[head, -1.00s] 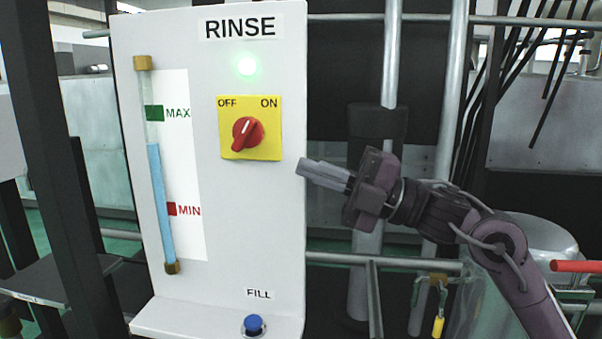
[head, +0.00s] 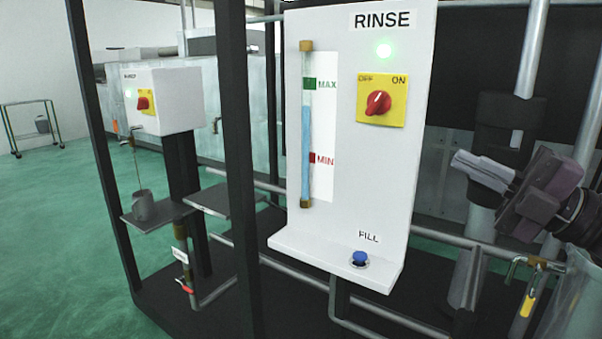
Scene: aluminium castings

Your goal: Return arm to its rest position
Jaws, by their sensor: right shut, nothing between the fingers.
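My right gripper (head: 482,170) is at the right side of the head view, its grey fingers together and empty. It points left toward the white RINSE panel (head: 425,120) and is apart from its right edge. The panel carries a red knob (head: 378,102) on a yellow OFF/ON plate (head: 367,118); its pointer leans toward ON. A green lamp (head: 384,50) is lit above it. The sight tube (head: 306,150) shows blue liquid between MIN and MAX. A blue FILL button (head: 359,258) sits on the panel's lower ledge. My left gripper is not in view.
A dark upright post (head: 238,170) stands left of the panel. A second white box (head: 165,100) with a red knob and small shelf (head: 155,216) is further left. Pipes and a yellow-tagged valve (head: 527,303) are at lower right. Green floor (head: 60,230) is open at far left.

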